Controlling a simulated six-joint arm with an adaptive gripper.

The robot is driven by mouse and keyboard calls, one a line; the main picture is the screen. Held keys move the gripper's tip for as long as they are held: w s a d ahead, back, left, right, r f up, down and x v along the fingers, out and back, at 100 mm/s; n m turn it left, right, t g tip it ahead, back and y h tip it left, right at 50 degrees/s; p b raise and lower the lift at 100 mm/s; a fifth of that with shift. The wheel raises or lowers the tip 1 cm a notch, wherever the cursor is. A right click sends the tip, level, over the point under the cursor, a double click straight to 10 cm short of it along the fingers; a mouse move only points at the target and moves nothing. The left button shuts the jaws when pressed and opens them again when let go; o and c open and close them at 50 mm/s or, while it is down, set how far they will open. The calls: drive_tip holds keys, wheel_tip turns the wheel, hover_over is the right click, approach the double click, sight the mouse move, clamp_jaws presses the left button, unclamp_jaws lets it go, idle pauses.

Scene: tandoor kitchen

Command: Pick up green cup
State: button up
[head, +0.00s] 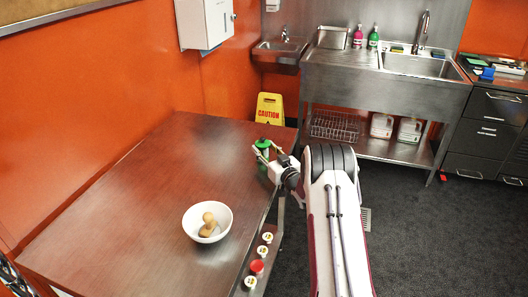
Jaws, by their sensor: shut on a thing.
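A green cup (263,148) is at the far right side of the brown table (150,215). It is small in the head view and partly hidden by my gripper. My gripper (264,156) is at the far right edge of the table, shut on the green cup. I cannot tell whether the cup touches the tabletop.
A white bowl (190,222) with brown items (208,224) in it stands on the near part of the table. Small white-topped containers (267,237) and a red-topped one (257,267) line the right edge. A yellow caution sign (269,107) stands behind the table. The left tabletop is clear.

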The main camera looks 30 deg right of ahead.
drive_tip(key=shift+r, duration=0.2)
drive_tip(key=shift+r, duration=4.85)
